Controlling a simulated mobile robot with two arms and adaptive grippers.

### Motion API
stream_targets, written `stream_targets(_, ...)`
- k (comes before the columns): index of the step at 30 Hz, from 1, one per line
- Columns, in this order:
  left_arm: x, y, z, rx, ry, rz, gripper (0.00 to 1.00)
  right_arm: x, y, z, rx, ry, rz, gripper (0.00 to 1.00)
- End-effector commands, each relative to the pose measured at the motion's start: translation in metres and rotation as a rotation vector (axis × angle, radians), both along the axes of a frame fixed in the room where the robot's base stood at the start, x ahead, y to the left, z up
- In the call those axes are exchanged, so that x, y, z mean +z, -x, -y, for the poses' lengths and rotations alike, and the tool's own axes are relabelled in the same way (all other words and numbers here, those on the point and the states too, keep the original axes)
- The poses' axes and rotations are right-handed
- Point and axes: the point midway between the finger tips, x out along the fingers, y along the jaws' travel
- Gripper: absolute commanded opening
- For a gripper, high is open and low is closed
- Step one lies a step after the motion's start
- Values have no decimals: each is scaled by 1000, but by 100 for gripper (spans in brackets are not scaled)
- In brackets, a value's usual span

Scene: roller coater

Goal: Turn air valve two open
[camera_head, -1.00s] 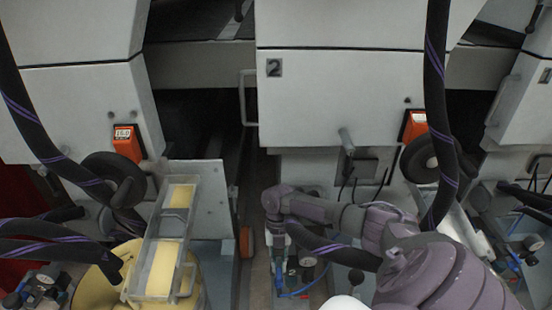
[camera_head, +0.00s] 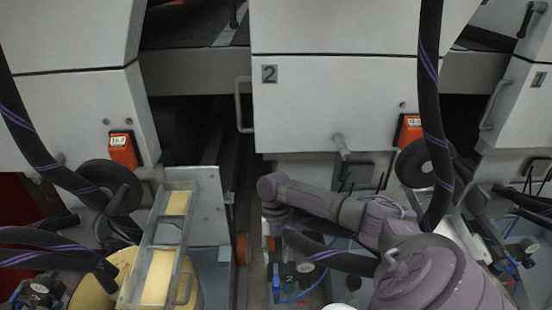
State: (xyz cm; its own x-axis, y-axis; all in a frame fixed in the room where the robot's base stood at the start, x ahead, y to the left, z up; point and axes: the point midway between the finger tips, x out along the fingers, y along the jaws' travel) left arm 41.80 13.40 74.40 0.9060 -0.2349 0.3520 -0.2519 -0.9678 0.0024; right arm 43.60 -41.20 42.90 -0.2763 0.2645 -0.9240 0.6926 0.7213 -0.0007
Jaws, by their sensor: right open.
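The machine unit marked 2 (camera_head: 340,110) stands in the middle of the view. Below it, low in the picture, is a small cluster of air fittings (camera_head: 287,272) with blue parts, a round gauge (camera_head: 305,267) and a blue hose. The handle of air valve two is too small and covered to make out clearly. My purple right arm reaches in from the lower right. My right gripper (camera_head: 275,230) points down just above the fittings, open and apparently apart from them. Its fingertips are small and hard to see. My left gripper is not in view.
A thick black hose (camera_head: 430,130) hangs in front of the unit, to the right. Another hose loops at left near a metal tray (camera_head: 138,285) with yellow contents. Orange counters (camera_head: 123,150) and black rollers flank the unit. A dark gap lies left of the fittings.

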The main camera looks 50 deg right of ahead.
Motion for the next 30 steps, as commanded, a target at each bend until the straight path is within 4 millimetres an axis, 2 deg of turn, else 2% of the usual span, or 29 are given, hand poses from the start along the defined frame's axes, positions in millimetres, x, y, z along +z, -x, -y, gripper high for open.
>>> stream_targets(1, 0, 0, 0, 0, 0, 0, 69, 12, -4, 4, 0, 0, 5, 42)
stream_targets(6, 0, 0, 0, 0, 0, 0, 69, 41, -13, 12, 0, 1, 2, 42)
stream_targets(12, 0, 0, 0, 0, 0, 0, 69, 59, -18, 17, 1, -1, 1, 42)
stream_targets(30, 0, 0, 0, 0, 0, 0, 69, 62, -18, 18, 1, -1, 0, 42)
